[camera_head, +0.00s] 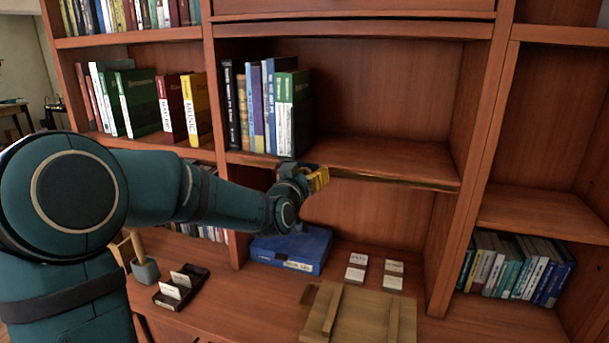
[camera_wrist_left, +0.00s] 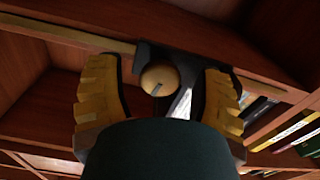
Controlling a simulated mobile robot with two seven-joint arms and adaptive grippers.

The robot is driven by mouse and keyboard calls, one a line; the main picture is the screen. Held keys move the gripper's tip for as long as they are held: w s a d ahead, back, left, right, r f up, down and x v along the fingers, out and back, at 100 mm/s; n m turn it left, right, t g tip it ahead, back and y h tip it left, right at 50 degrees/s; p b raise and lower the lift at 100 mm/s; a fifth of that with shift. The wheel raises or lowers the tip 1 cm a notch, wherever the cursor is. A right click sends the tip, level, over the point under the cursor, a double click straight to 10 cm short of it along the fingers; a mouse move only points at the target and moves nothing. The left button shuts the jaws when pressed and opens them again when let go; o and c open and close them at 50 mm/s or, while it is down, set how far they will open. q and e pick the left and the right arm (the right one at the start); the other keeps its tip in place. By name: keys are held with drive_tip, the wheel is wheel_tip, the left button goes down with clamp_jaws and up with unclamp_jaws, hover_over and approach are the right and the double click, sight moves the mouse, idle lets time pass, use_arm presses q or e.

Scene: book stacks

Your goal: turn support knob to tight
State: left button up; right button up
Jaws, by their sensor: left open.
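A round tan knob (camera_wrist_left: 159,80) with a dark line on its face shows in the left wrist view. It sits at a dark bracket (camera_wrist_left: 165,58) under a wooden shelf edge. My left gripper (camera_wrist_left: 160,98) is open, its yellow ridged fingers on either side of the knob with a visible gap on each side. In the head view my left gripper (camera_head: 318,180) is just below the front edge of the middle shelf (camera_head: 385,165). The knob cannot be made out in the head view. My right gripper is not in view.
A row of upright books (camera_head: 268,105) stands on the shelf above my gripper. A blue box (camera_head: 290,250), small cards (camera_head: 356,267), a wooden board (camera_head: 360,315) and a dark card tray (camera_head: 181,287) lie on the desk below. The middle shelf's right part is bare.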

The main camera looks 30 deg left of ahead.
use_arm(q)
clamp_jaws()
